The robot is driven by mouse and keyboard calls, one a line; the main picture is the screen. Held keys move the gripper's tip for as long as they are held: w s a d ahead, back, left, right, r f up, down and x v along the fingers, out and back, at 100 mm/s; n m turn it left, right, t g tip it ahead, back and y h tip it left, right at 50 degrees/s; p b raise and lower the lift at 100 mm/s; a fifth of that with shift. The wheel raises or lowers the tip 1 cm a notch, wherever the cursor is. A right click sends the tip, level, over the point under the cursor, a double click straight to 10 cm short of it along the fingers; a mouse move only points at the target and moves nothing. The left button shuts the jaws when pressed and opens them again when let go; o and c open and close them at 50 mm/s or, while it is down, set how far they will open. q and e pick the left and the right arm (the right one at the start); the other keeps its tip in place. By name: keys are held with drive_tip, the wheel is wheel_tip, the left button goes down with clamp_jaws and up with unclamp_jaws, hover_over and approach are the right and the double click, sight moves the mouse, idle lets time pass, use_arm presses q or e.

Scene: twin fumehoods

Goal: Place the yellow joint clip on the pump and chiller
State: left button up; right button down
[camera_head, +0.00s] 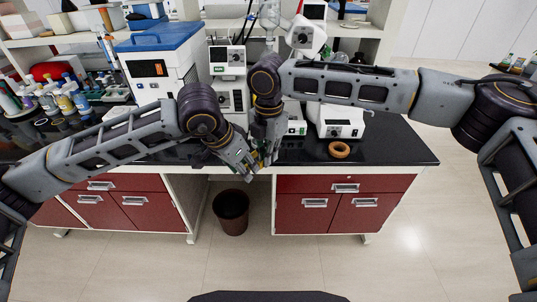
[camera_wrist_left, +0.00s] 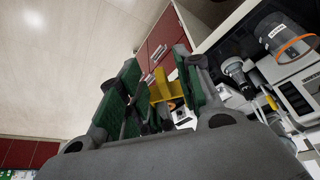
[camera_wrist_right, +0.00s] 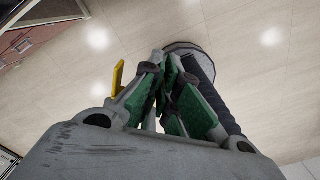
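A yellow joint clip (camera_head: 256,158) shows as a small patch among the fingers where my grippers meet in the head view. In the left wrist view, a yellow piece (camera_wrist_left: 160,90) lies between the fingers of my left gripper (camera_wrist_left: 158,75); whether they grip it is unclear. In the right wrist view, a yellow piece (camera_wrist_right: 118,78) is outside the left finger of my right gripper (camera_wrist_right: 172,62), whose fingertips are close together with nothing visible between. A white unit with a blue lid and dark display, apparently the chiller (camera_head: 152,72), stands at left on the bench. I cannot clearly identify the pump.
A brown ring (camera_head: 339,150) lies near the bench's front right. A white device (camera_head: 340,121) stands behind it. Bottles (camera_head: 62,98) crowd the left. A dark bin (camera_head: 231,212) stands on the floor below the bench gap. The floor in front is clear.

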use_arm(q)
drive_tip(key=shift+r, duration=0.15)
drive_tip(key=v, duration=1.1)
drive_tip(key=shift+r, duration=0.35)
drive_tip(key=shift+a, duration=0.1)
